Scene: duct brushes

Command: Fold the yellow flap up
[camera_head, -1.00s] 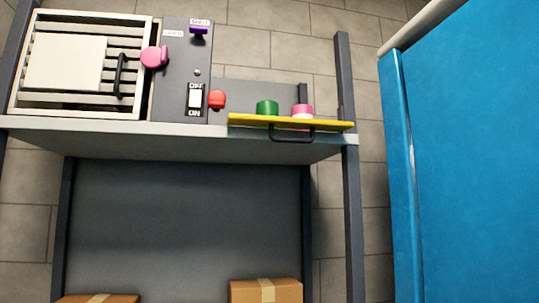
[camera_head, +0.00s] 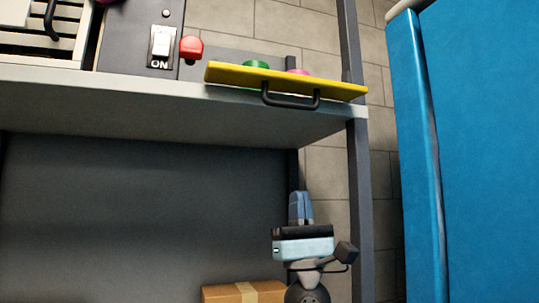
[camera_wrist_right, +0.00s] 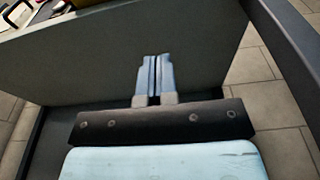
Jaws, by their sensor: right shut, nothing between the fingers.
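The yellow flap (camera_head: 285,80) is a flat panel at the front edge of the grey shelf, at the right end, seen tilted in the head view. A black handle (camera_head: 291,101) hangs on its front side. My right gripper (camera_head: 300,194) is below the shelf and below the handle, apart from both, with its blue fingers pointing up and closed together, empty. In the right wrist view the closed fingers (camera_wrist_right: 154,60) show against the grey shelf underside; the flap cannot be made out there. My left gripper is not in view.
A green item (camera_head: 256,64) and a pink item (camera_head: 298,71) show behind the flap. A red knob (camera_head: 191,48) and a switch (camera_head: 161,42) are to its left. A dark post (camera_head: 357,170) stands close right of my gripper. A cardboard box (camera_head: 243,292) lies below.

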